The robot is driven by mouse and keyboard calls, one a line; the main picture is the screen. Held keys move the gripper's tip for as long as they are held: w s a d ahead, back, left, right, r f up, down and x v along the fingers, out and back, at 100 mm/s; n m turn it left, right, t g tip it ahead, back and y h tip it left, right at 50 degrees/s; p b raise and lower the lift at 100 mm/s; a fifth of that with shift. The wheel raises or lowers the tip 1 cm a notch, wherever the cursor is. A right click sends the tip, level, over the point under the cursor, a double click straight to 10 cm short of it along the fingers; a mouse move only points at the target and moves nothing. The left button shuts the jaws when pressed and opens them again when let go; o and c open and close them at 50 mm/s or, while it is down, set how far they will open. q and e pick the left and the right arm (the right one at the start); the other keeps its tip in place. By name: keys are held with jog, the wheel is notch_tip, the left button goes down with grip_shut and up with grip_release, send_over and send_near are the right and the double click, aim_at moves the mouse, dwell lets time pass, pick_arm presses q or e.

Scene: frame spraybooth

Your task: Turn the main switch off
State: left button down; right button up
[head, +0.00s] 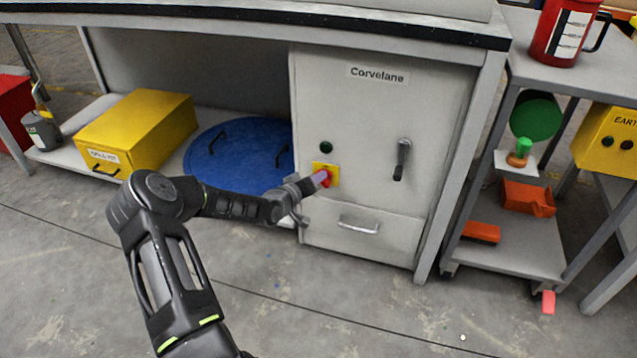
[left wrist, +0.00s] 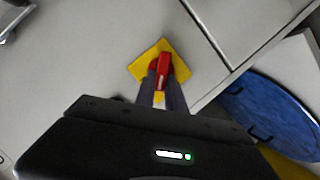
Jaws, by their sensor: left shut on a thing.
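The main switch is a red handle (left wrist: 163,66) on a yellow square plate (head: 333,173) on the front of the grey cabinet (head: 370,110) marked "Corvelane". My left gripper (head: 318,180) reaches it from the left and is shut on the red handle. In the left wrist view the yellow plate (left wrist: 180,62) looks like a diamond, and the handle stands between the two fingers (left wrist: 163,88). In the head view the fingers hide most of the handle. My right gripper is in neither view.
A black lever (head: 402,160) and a dark green round button (head: 326,147) are on the same cabinet front. A drawer handle (head: 358,226) is below. A blue round lid (head: 232,160) and a yellow box (head: 138,130) lie left. A trolley (head: 510,262) stands right.

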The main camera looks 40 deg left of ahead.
pick_arm(q)
jog(key=shift+s+a+f+n+t+h+b, duration=0.15)
jog(key=shift+f+n+t+h+b, duration=0.35)
jog(key=shift+n, duration=0.85)
jog(key=shift+w+a+f+n+t+h+b, duration=0.1)
jog(key=shift+n+t+h+b, duration=0.15)
jog(key=shift+n+t+b, duration=0.7)
jog(key=shift+s+a+f+n+t+h+b, duration=0.25)
jog(key=shift+n+b, duration=0.55)
jog(key=shift+n, duration=1)
jog(key=shift+w+d, duration=0.1)
jog(key=shift+w, duration=0.1)
jog(key=c, duration=1.4)
grip_release()
